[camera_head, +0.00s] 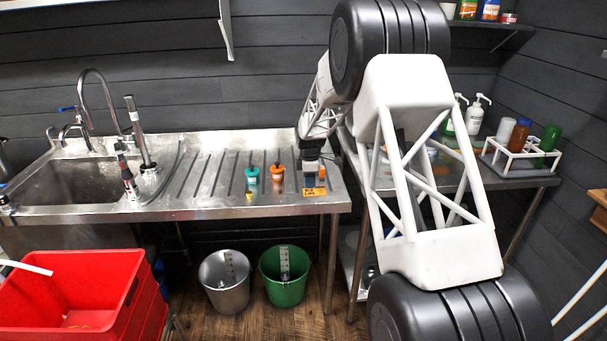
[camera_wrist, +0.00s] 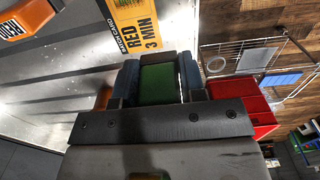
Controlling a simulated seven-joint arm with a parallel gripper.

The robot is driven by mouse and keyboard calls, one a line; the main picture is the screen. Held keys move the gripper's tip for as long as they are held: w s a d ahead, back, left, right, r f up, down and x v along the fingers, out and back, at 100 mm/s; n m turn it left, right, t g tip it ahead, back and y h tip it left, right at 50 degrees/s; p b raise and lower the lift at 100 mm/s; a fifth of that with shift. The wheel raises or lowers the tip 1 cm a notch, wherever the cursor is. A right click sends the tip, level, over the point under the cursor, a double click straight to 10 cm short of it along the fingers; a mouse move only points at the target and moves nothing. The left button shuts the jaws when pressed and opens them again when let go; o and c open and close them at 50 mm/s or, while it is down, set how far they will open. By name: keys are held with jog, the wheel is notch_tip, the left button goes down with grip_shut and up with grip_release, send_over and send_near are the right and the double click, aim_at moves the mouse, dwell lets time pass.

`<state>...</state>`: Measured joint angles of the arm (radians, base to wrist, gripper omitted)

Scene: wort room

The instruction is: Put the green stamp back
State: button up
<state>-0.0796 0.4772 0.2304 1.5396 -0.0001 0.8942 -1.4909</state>
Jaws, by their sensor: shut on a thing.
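My gripper (camera_head: 310,177) is over the right end of the steel drainboard in the head view. In the wrist view, my gripper (camera_wrist: 159,82) is shut on a green block, the green stamp (camera_wrist: 158,86), which sits between the two bluish fingers. In the head view the held stamp is too small and dark to make out. A yellow card (camera_wrist: 155,28) reading "RED 3 MIN" lies on the drainboard just beyond the fingers; it shows in the head view as a small orange-yellow card (camera_head: 315,191). I cannot tell whether the stamp touches the surface.
An orange-topped item (camera_head: 277,174) and a teal one (camera_head: 251,177) stand left of my gripper on the drainboard (camera_head: 205,185). The sink (camera_head: 70,183) is at left. A white rack (camera_head: 520,161) with bottles stands at right. A red crate (camera_head: 75,290) and green bucket (camera_head: 285,283) are below.

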jog(key=shift+w+a+f, duration=0.15)
jog(key=shift+w+f, duration=0.05)
jog(key=shift+w, duration=1.95)
jog(key=shift+w+a+f, duration=0.2)
jog(key=shift+w, duration=1.95)
jog(key=shift+w+a+f, duration=0.15)
jog(key=shift+w+f, duration=0.05)
jog(key=shift+w, duration=1.95)
jog(key=shift+f, duration=0.1)
jog(key=shift+f, duration=1.65)
jog(key=shift+f, duration=0.15)
jog(key=o, duration=0.7)
jog(key=shift+o, duration=0.2)
notch_tip(320, 180, up, 12)
jog(key=shift+r, duration=0.25)
